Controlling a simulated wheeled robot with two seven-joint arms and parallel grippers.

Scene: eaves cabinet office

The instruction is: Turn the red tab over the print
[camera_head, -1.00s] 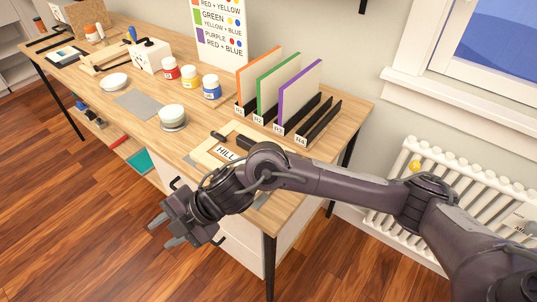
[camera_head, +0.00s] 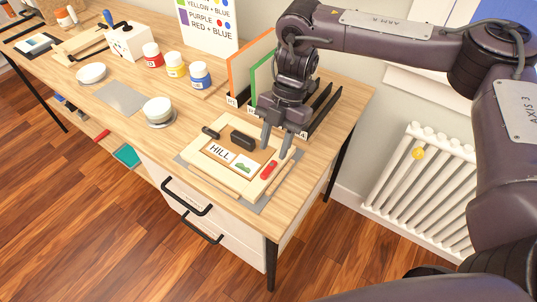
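The red tab (camera_head: 269,170) lies near the right side of a pale wooden frame (camera_head: 238,184) on the desk. A small print (camera_head: 243,164) with a green hill shape lies just left of the tab and is uncovered. A white card reading HILL (camera_head: 219,152) is left of the print. My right gripper (camera_head: 276,145) points down above the frame's far right part, just beyond the red tab. Its two fingers are apart with nothing between them. I cannot tell whether the fingertips touch anything. My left gripper is out of view.
A dark block (camera_head: 243,140) stands on the frame beside my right gripper. Upright panels in black slots, partly hidden by my arm, stand behind it. A white bowl (camera_head: 157,109) and paint jars (camera_head: 200,75) are to the left. A grey mat (camera_head: 122,97) is bare.

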